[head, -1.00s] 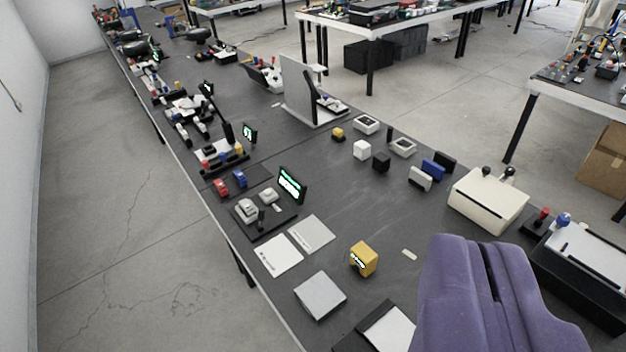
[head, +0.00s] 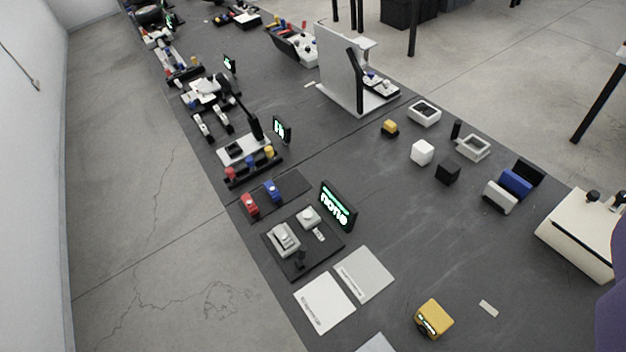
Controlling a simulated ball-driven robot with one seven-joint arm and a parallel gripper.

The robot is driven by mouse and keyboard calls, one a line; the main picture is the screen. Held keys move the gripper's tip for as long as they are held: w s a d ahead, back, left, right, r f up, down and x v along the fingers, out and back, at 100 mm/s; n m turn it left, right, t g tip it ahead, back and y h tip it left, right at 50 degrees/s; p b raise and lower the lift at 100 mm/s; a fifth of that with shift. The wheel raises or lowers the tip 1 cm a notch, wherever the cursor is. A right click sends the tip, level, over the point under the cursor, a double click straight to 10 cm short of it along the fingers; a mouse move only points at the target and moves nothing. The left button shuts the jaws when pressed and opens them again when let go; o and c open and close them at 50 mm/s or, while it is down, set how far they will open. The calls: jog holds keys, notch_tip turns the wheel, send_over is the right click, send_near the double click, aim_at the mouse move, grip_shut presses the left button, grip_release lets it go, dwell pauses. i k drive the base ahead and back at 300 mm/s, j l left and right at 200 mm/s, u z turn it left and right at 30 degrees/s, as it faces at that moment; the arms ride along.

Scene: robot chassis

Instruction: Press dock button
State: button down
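No label reading dock is legible, so I cannot tell for sure which part is the dock button. A black base plate (head: 318,262) at the table's left edge carries two light grey button-like units, one nearer (head: 284,240) and one farther (head: 309,217). A small black lever stands at the plate's front. A black display (head: 338,206) behind the plate shows green-white text that looks like "none". A purple part, apparently of my gripper (head: 612,290), shows only at the right edge, far from the plate. Its fingertips are not visible.
Red (head: 250,205) and blue (head: 272,191) blocks sit on a dark pad behind the plate. Two flat pale panels (head: 364,273) lie in front. A yellow cube (head: 433,318) stands front right. A cream box (head: 580,235) stands at right. The table middle is mostly clear.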

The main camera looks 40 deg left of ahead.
aim_at(308, 215)
jog(key=i+j, duration=0.2)
jog(key=j, duration=0.2)
jog(key=i+j, duration=0.2)
jog(key=j, duration=0.2)
jog(key=i+j, duration=0.2)
jog(key=j, duration=0.2)
jog(key=i+j, duration=0.15)
jog(key=j, duration=0.25)
